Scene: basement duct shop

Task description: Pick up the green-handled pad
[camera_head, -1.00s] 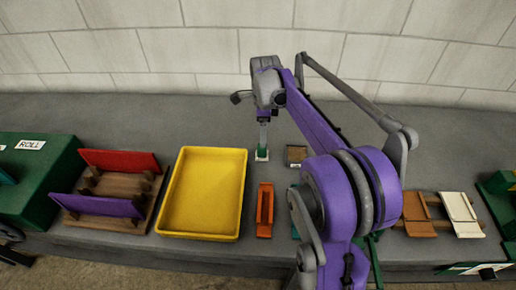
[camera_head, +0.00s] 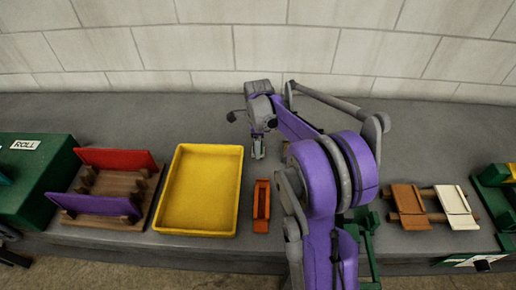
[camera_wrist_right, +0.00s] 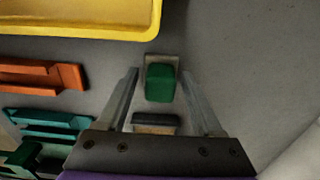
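The green-handled pad (camera_wrist_right: 160,84) shows in the right wrist view, a green block-like handle on a pale, flat base. My right gripper (camera_wrist_right: 159,76) is open, with one finger on each side of the green handle. Gaps show between the fingers and the handle. In the head view my right gripper (camera_head: 258,153) points down at the bench behind the orange holder, and it hides the pad there. My left gripper is in neither view.
A yellow tray (camera_head: 238,190) and an orange holder (camera_head: 261,206) stand near the pad. A dark-topped block (camera_wrist_right: 155,122) and a teal holder (camera_wrist_right: 48,122) lie nearby. A wooden rack (camera_head: 120,222) holds red and purple boards. The bench behind is clear.

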